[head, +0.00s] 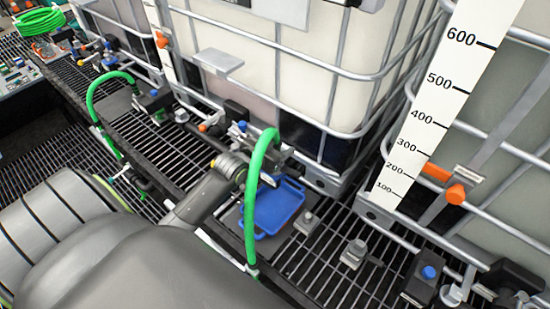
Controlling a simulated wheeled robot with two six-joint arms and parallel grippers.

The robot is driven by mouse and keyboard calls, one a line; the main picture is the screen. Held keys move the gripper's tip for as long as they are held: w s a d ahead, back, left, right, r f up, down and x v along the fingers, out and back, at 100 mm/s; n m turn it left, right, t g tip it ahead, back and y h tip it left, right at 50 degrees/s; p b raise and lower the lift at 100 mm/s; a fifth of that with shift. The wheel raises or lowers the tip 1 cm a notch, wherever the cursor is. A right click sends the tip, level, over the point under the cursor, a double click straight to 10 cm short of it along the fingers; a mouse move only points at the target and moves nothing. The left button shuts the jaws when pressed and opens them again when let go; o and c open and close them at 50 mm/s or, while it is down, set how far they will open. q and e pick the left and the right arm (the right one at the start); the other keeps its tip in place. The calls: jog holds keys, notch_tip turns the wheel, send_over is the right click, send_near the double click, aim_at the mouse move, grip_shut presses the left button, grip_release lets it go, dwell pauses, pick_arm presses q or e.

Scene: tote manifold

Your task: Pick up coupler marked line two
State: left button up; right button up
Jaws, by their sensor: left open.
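My left gripper (271,181) is open at the end of my arm, just above a blue tray, with the near green hose partly in front of it. I see nothing between its fingers. That green hose (252,185) arches up from the grating and bends down behind the gripper, where its end is hard to make out. A second green hose (107,76) arches to a dark coupler (155,101) on the grating further left. No line marking is legible, so I cannot tell which coupler is line two. My right gripper is not in view.
The blue tray (276,212) lies on the grating. Caged white totes (290,70) stand behind, and a numbered scale (440,95) stands at right. Valves with an orange handle (456,194) and a blue cap (429,272) are at right. A coiled green hose (40,21) lies far left.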

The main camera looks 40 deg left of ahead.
pick_arm(q)
grip_shut()
jog(key=shift+r, duration=0.1)
